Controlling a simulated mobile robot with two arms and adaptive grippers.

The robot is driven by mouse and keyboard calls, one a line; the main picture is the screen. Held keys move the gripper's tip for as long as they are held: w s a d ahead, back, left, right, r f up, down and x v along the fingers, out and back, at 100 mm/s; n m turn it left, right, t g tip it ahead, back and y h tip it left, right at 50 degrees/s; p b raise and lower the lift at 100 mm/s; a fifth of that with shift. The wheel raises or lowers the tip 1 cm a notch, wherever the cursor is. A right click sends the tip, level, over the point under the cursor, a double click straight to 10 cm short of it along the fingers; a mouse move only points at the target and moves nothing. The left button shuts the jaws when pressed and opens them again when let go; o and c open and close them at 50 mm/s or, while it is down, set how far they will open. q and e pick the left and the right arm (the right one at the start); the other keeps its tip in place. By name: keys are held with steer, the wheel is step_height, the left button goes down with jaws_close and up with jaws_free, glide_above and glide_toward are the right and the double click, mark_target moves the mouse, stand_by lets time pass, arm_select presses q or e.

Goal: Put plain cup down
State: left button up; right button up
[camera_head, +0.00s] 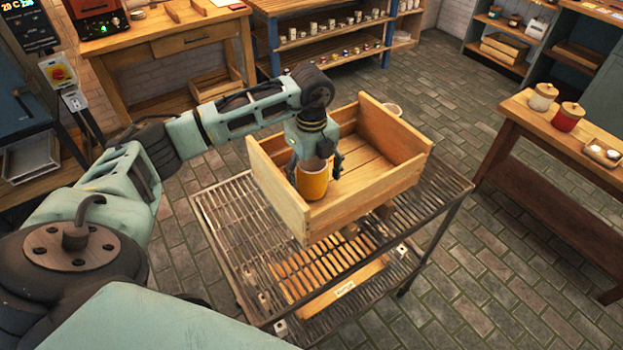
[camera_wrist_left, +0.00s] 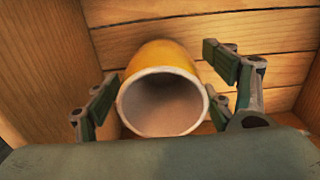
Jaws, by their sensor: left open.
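A yellow cup (camera_head: 312,184) with a pale rim and inside is in the wooden crate (camera_head: 277,190), near its left end. The left wrist view shows the same cup (camera_wrist_left: 163,60) with its mouth toward the camera, close to the crate's wooden boards (camera_wrist_left: 130,12). My left gripper (camera_head: 314,170) reaches down into the crate, with its fingers apart on both sides of the cup. In the left wrist view my left gripper (camera_wrist_left: 165,110) shows a gap between the fingers and the cup. The cup's base is hidden in the head view. My right gripper is not in view.
The crate stands on a slatted metal rack (camera_head: 225,215), with a lower shelf carrying a labelled wooden piece (camera_head: 335,290). The right part of the crate floor is clear. A wooden table (camera_head: 540,125) with lidded jars stands right.

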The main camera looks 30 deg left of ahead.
arm_select(q)
step_height(320, 180, up, 10)
steer(key=b, duration=0.2)
steer(key=shift+r+b, duration=0.25)
steer(key=shift+b, duration=0.1)
